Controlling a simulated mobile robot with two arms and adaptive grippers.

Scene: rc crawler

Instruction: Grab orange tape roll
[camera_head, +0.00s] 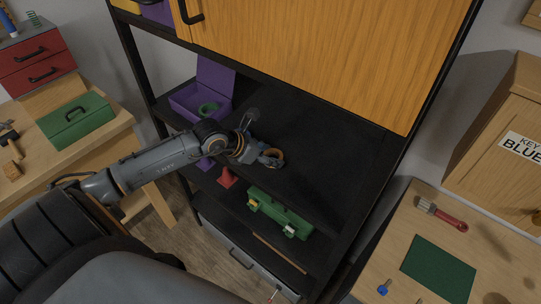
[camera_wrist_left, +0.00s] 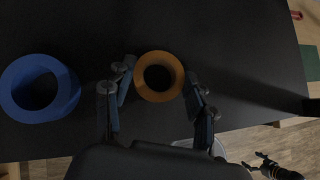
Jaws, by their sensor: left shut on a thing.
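The orange tape roll (camera_head: 275,153) is on the black shelf board, at the tip of my left gripper (camera_head: 264,156). In the left wrist view the orange tape roll (camera_wrist_left: 158,97) sits between the two fingers of my left gripper (camera_wrist_left: 159,78), which is shut on it. The fingers hide parts of its sides in the head view. A small gripper, my right one (camera_wrist_left: 252,161), shows at the lower right of the left wrist view, its fingers apart and empty.
A blue tape roll (camera_wrist_left: 67,92) lies left of the left gripper in the wrist view. A purple bin (camera_head: 185,103) holding a green roll (camera_head: 208,108) stands behind the arm. The black shelf board (camera_head: 325,150) is clear rightward.

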